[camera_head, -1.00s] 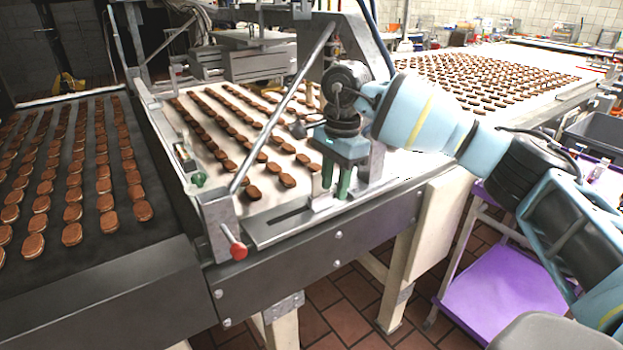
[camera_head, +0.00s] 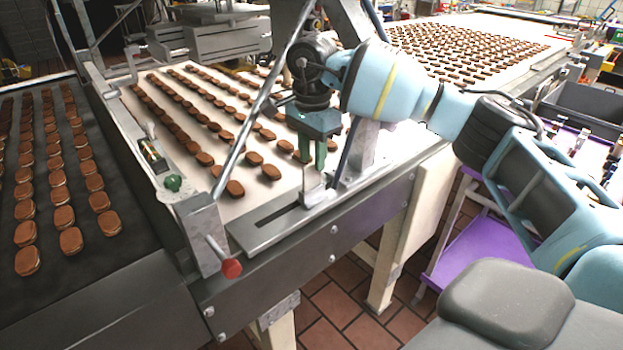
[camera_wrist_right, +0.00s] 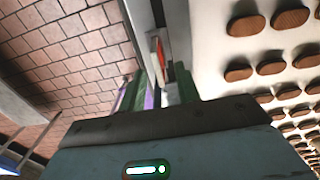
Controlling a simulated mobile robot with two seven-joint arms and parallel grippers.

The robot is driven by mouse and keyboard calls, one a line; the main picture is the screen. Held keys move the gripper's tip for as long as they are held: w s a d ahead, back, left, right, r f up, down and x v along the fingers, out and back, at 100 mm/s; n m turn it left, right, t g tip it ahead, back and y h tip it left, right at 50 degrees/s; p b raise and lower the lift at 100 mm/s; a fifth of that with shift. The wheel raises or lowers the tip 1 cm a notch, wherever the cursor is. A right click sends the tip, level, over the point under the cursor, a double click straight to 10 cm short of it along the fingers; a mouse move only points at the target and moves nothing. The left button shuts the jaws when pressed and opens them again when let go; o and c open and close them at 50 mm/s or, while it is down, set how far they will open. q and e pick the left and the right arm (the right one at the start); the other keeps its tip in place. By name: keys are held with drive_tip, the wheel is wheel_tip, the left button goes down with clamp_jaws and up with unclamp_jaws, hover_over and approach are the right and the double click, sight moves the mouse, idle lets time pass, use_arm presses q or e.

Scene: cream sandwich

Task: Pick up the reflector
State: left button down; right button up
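A small pale upright piece (camera_head: 313,184), which may be the reflector, stands on the slotted metal bracket (camera_head: 262,232) at the conveyor's near edge. I cannot tell for certain that it is the reflector. My right gripper (camera_head: 312,165) points down just above this piece, with its green fingers apart. In the right wrist view the two fingers (camera_wrist_right: 160,92) also stand apart, with a pale surface visible between them; contact cannot be made out. My left gripper is not in view.
A white conveyor belt (camera_head: 228,200) with rows of brown biscuits runs behind the bracket. A red knob (camera_head: 231,268) sticks out at the near left. A slanting metal rod (camera_head: 262,95) passes left of my gripper. A purple shelf (camera_head: 470,257) is at the right.

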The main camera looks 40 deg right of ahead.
sight(312, 180)
drive_tip(key=shift+s+a+f, duration=0.1)
drive_tip(key=shift+f, duration=2.4)
clamp_jaws()
